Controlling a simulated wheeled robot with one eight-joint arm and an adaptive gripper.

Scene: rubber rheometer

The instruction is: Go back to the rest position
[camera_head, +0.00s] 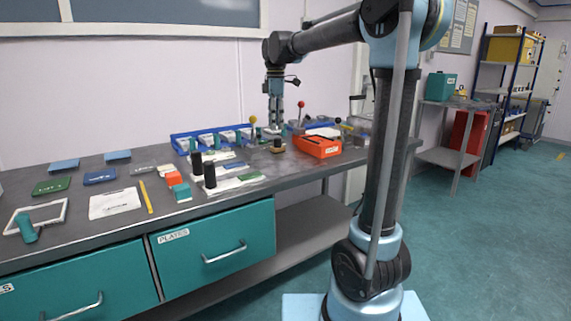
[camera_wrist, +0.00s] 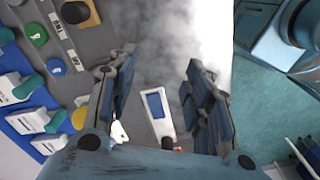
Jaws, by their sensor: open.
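My gripper (camera_head: 275,117) hangs downward from my raised arm, over the far right part of the bench (camera_head: 237,200). In the wrist view my gripper (camera_wrist: 155,92) shows its two fingers spread well apart, with nothing held between them. Below the fingers lies a white device with a blue-framed face (camera_wrist: 157,106), which looks apart from both fingertips. Pale haze covers part of the wrist view above the fingers.
Blue bins (camera_head: 212,138) with white-labelled fronts line the back of the bench. An orange box (camera_head: 317,146) stands right of them. Teal drawers (camera_head: 213,249) are shut.

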